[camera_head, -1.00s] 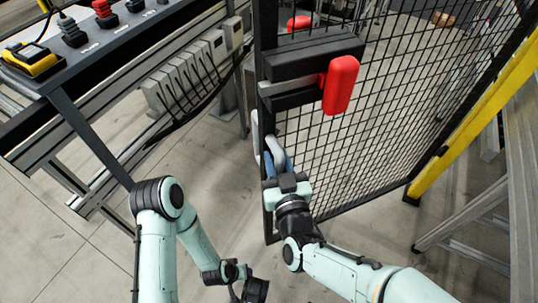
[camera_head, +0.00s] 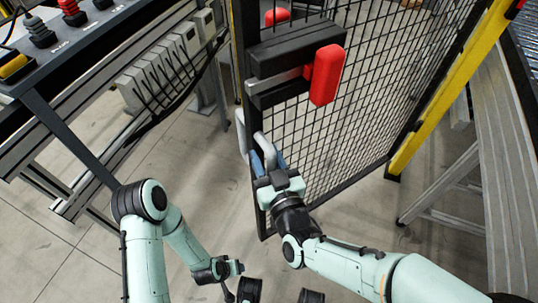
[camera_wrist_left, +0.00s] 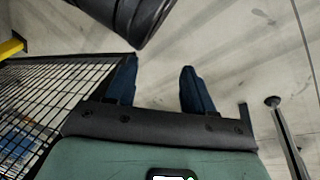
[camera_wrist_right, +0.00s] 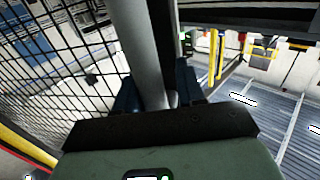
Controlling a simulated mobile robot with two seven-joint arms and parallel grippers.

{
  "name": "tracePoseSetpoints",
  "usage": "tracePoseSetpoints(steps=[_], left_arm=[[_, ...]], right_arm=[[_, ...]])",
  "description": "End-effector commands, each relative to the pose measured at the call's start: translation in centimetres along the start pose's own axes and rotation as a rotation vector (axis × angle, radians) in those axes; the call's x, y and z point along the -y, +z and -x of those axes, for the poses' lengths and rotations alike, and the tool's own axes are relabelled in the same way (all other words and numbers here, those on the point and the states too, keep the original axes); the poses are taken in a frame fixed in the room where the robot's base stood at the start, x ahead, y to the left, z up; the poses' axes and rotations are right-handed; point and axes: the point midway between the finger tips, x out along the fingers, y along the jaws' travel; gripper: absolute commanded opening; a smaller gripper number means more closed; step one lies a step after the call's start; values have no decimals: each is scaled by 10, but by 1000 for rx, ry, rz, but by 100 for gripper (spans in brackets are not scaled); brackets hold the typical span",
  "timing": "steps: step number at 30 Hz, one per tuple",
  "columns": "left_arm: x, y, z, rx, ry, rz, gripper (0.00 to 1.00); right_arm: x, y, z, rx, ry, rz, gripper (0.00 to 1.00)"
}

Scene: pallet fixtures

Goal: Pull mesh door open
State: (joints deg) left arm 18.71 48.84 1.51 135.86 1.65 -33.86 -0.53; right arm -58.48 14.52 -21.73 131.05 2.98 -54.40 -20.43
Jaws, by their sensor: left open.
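The black-framed mesh door (camera_head: 335,150) stands at the centre right in the head view, with its latch edge towards me. A grey handle (camera_head: 265,150) is on that edge, below a black latch box (camera_head: 293,50) with a red grip (camera_head: 326,75). My right gripper (camera_head: 271,165) is at the handle. In the right wrist view, the grey handle bar (camera_wrist_right: 142,50) runs between the blue fingers of my right gripper (camera_wrist_right: 157,88), which look closed on it. My left gripper (camera_wrist_left: 158,75) is open and empty above the floor, with door mesh (camera_wrist_left: 40,110) left of it.
A dark control panel (camera_head: 75,40) on a metal frame stands at the left. A yellow post (camera_head: 450,85) stands at the door's far side, with grey metal supports (camera_head: 450,185) to its right. The floor (camera_head: 185,185) left of the door is clear.

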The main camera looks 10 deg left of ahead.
Motion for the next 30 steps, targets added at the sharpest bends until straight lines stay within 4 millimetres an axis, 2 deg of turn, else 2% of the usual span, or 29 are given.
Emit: tracePoseSetpoints(steps=[1, 13, 17, 22, 30], left_arm=[[0, 0, 0, 0, 0, 0, 53], [0, 0, 0, 0, 0, 0, 53], [-2, 0, 4, -1, 4, -2, 53], [-12, 1, 21, 2, 18, -11, 53], [-22, 42, 55, 131, 24, -21, 53]], right_arm=[[9, 3, 1, 9, -20, 2, 34], [7, 1, 1, 6, -16, 1, 34], [6, -8, 1, 3, -15, 0, 34], [5, -43, 1, -9, -12, -1, 34], [3, -113, 1, -10, -6, 0, 34]])
